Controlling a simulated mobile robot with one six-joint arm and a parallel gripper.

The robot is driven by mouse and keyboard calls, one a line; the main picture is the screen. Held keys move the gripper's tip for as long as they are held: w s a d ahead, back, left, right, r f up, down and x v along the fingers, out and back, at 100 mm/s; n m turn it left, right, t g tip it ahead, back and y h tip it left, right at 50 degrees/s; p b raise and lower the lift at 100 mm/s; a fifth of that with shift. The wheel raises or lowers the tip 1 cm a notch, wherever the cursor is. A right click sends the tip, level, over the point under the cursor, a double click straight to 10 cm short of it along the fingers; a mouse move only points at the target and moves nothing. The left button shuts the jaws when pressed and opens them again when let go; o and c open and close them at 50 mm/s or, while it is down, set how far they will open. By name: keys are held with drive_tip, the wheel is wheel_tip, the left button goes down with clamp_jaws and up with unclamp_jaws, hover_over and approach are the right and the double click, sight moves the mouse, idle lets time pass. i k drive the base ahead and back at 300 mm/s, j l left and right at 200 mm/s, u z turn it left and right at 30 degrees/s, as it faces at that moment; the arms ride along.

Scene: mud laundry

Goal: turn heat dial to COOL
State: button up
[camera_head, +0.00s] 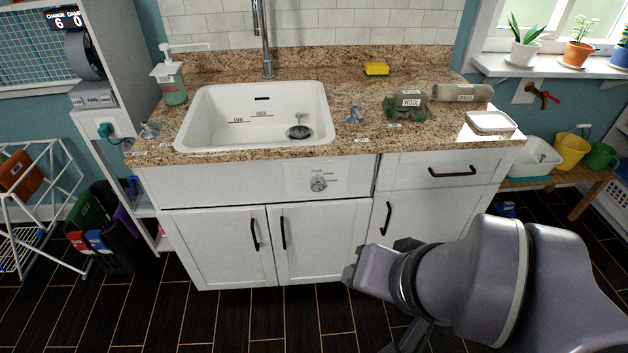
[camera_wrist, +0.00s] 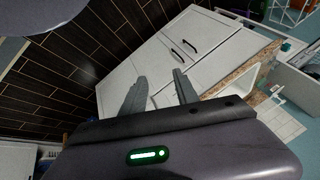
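The heat dial (camera_head: 318,183) is a small round grey knob with a reddish mark on the white panel below the sink's front edge. Small labels surround it, too small to read surely, so I cannot tell its setting. My gripper (camera_wrist: 160,86) shows two dark fingers spread apart with nothing between them in the wrist view. In the head view my arm reaches in from the lower right, in front of the cabinets, lower than the dial and to its right. It is clear of the dial. I cannot make out the dial in the wrist view.
The white sink (camera_head: 200,115) sits in the granite counter (camera_head: 350,143). Cabinet doors with dark handles (camera_head: 283,232) lie below the dial. A white drying rack (camera_head: 40,200) and bins (camera_head: 105,230) stand at left. The dark floor before the left cabinets is clear.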

sight(317, 182)
drive_tip(key=i+j, duration=0.1)
drive_tip(key=j, duration=0.35)
drive_tip(key=j+z, duration=0.1)
drive_tip(key=j, duration=0.35)
drive_tip(key=i+j, duration=0.15)
drive_tip(key=j, duration=0.3)
drive_tip(key=i+l, duration=0.1)
drive_tip(key=i, duration=0.2)
